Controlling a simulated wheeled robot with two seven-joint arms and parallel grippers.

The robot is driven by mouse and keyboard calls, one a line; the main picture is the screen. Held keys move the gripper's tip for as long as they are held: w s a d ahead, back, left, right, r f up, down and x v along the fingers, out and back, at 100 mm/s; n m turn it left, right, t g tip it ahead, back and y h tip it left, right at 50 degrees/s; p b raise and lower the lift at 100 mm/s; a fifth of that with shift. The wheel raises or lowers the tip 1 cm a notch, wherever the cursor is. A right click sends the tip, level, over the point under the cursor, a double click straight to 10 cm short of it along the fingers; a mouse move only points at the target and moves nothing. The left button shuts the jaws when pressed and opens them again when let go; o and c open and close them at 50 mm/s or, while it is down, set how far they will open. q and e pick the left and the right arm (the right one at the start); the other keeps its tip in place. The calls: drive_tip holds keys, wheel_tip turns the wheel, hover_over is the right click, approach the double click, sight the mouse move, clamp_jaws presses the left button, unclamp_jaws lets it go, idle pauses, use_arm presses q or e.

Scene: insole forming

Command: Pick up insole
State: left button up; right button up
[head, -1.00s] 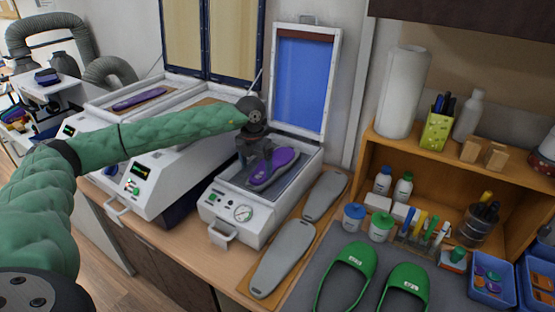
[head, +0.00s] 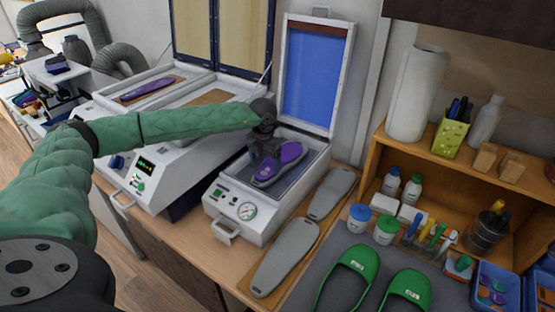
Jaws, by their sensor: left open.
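A purple insole (head: 281,165) with a grey patch lies in the open forming machine (head: 236,206), whose lid with a blue inner face stands raised behind it. My left gripper (head: 262,160) is over the machine, pointing down at the left side of this insole. Its jaws are open; whether they touch the insole I cannot tell. Another purple insole (head: 146,89) lies on the larger white machine at the left. My right gripper is not in view.
Two grey insole shapes (head: 285,256) lie on the bench right of the machine. Green sandals (head: 347,280) rest on a grey mat at the front. A wooden shelf (head: 395,160) with bottles, pens and a paper roll stands at the right.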

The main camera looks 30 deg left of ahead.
sight(264, 173)
use_arm(q)
wheel_tip(264, 173, down, 2)
drive_tip(key=shift+a+f+p, duration=0.1)
drive_tip(key=shift+f+p, duration=0.05)
drive_tip(key=shift+p, duration=0.75)
drive_tip(key=shift+f, duration=0.5)
drive_tip(key=c, duration=1.1)
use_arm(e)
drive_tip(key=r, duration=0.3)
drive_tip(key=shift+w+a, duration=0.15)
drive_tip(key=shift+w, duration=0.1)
